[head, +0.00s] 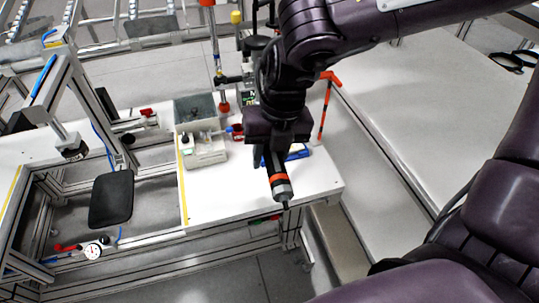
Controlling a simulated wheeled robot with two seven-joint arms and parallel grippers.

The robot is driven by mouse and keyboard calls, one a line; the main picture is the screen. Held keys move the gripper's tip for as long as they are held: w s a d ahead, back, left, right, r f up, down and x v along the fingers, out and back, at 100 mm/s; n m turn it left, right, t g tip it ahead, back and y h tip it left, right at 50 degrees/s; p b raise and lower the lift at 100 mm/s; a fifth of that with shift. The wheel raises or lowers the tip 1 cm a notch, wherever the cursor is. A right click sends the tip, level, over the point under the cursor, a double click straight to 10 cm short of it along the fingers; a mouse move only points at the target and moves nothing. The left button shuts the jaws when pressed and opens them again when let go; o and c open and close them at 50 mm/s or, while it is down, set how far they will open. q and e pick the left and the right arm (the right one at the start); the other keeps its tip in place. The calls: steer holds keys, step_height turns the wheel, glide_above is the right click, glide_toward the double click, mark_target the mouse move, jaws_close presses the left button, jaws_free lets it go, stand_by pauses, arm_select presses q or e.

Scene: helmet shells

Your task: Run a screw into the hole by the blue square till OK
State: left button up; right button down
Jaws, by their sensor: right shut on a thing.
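My right gripper (274,152) comes down from the top right and is shut on a dark power screwdriver (281,190) with an orange band and a grey nose. Its thin tip points down over the front right part of the white table (235,203). A blue object (298,152) lies on the table partly behind the gripper; I cannot tell what it is. A small dark box with green marks (249,97) stands behind the arm; its text is too small to read. I make out no helmet shell, screw hole or blue square. My left gripper is out of view.
A grey bin (195,110) and a pale holder with small items (204,151) stand at the table's back left. An orange-and-black upright (326,105) rises at the right edge. A metal frame with a black pad (111,198) is at left. The table's front left is clear.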

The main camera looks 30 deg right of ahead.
steer(key=shift+a+n, duration=0.1)
steer(key=shift+n, duration=1)
steer(key=shift+w+f+b, duration=0.15)
steer(key=shift+w+b, duration=0.25)
steer(key=w+a+b, duration=0.1)
steer(key=w+a, duration=0.2)
steer(key=w, duration=0.4)
steer(key=shift+a+b, duration=0.2)
steer(key=shift+b, duration=0.1)
